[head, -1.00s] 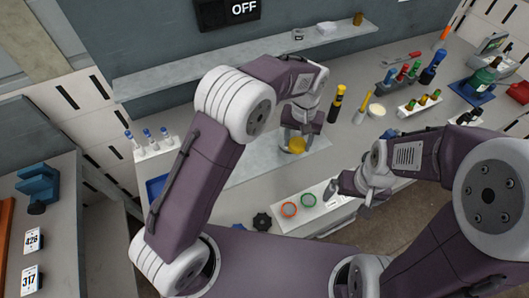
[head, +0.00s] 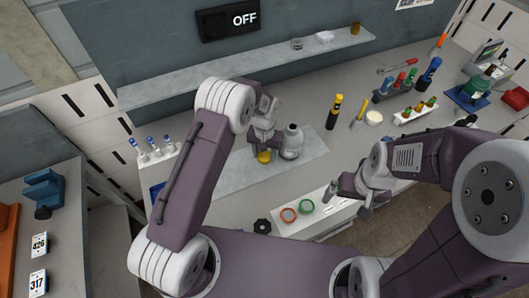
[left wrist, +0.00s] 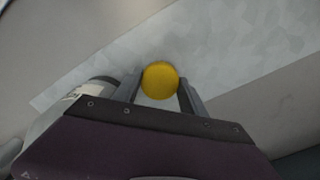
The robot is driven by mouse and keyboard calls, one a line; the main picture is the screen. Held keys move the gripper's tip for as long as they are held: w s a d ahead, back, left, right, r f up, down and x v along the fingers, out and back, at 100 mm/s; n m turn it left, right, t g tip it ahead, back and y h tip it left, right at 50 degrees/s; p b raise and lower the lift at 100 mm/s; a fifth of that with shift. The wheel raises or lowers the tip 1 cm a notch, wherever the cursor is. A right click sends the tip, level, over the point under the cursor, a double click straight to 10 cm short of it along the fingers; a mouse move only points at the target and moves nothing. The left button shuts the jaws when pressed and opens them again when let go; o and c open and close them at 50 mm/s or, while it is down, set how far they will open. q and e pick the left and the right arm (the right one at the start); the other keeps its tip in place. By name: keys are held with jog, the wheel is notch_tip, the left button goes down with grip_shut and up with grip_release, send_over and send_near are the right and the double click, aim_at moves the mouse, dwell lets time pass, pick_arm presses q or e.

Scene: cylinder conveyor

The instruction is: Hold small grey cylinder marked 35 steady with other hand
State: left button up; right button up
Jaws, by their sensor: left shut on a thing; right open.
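A small grey cylinder (head: 292,141) with a narrow neck stands upright on the pale mat in the head view; I cannot read a mark on it. A grey rounded body with a pale label (left wrist: 92,88), probably the same cylinder, shows beside the fingers in the left wrist view. My left gripper (head: 264,150) is just left of the cylinder, shut on a round yellow piece (head: 264,157). The yellow piece (left wrist: 160,80) sits between both fingers (left wrist: 160,92) in the wrist view. My right gripper (head: 348,198) is open and empty, in front and to the right of the cylinder.
The pale mat (head: 225,172) has bare room left of the left gripper. A white block with red and green rings (head: 335,213) lies near the right gripper. A black-yellow tool (head: 334,112) stands behind right. A shelf (head: 240,65) runs along the back.

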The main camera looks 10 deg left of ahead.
aim_at(264, 155)
pick_arm(q)
jog(key=shift+f, duration=0.15)
jog(key=shift+f, duration=0.1)
jog(key=o, duration=1.5)
jog(key=shift+o, duration=0.2)
notch_tip(264, 155, up, 12)
jog(key=b, duration=0.2)
jog(key=shift+r, duration=0.25)
jog(key=s+a+n, duration=0.1)
jog(key=s+a, duration=0.3)
jog(key=s, duration=0.6)
jog(key=s+a+f+t, duration=0.1)
jog(key=s+a, duration=0.4)
jog(key=s, duration=0.5)
jog(key=shift+a+n, duration=0.2)
jog(key=shift+n, duration=0.2)
